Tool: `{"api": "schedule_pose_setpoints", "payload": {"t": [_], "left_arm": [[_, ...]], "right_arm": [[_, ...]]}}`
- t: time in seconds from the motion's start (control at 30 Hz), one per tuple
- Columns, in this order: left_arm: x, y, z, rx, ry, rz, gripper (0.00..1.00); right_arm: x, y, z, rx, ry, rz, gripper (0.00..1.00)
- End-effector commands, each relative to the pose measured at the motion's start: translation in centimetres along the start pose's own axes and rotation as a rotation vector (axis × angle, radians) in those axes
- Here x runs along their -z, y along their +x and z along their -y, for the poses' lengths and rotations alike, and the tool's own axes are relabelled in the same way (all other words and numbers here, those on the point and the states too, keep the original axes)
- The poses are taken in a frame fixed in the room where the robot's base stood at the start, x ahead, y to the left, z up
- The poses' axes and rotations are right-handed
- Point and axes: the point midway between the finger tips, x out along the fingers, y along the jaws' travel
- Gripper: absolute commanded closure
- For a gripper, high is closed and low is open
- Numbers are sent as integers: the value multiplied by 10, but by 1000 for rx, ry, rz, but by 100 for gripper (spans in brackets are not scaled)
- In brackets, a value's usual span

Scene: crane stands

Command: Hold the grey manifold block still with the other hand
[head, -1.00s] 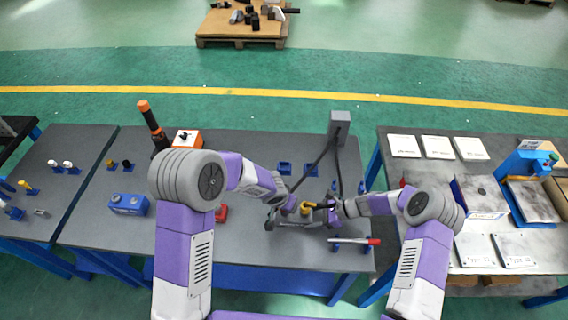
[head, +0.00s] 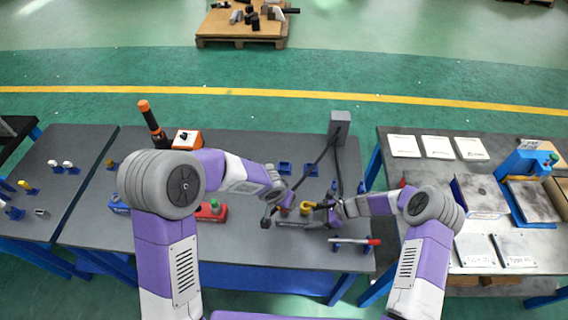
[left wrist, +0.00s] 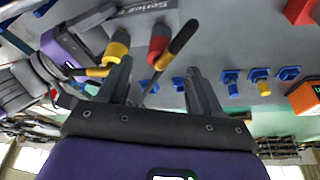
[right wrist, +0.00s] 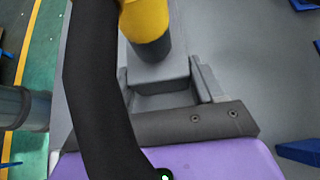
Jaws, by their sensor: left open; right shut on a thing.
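The grey manifold block (right wrist: 160,100) sits between the fingers of my right gripper (right wrist: 160,75), which is shut on it. A yellow fitting (right wrist: 147,22) stands up from the block. In the left wrist view the block (left wrist: 150,12) lies at the top, with the yellow fitting (left wrist: 117,48) and a red fitting (left wrist: 158,45). My left gripper (left wrist: 157,70) is open, its fingers on either side of the red fitting, with no visible grip. In the head view both grippers hide much of the block; my right gripper (head: 325,210) is beside the yellow fitting (head: 307,207).
A grey post (head: 340,122) with black cables stands behind the grippers. A red box with a green button (head: 211,210) is left of them. A red-tipped pen-like tool (head: 355,241) lies in front right. Several blue holders (head: 285,168) stand behind.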

Motion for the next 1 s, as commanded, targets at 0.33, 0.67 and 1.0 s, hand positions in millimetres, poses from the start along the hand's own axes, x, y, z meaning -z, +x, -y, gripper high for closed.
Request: {"api": "schedule_pose_setpoints", "payload": {"t": [0.33, 0.67, 1.0], "left_arm": [[1, -5, 0, 0, -2, -2, 35], [1, -62, 1, 0, -3, -5, 35], [0, -114, 0, 0, -2, -2, 35]], "right_arm": [[-1, 0, 0, 0, -1, 1, 73], [0, 0, 0, 1, 0, 1, 73], [-1, 0, 0, 0, -1, 1, 73]]}}
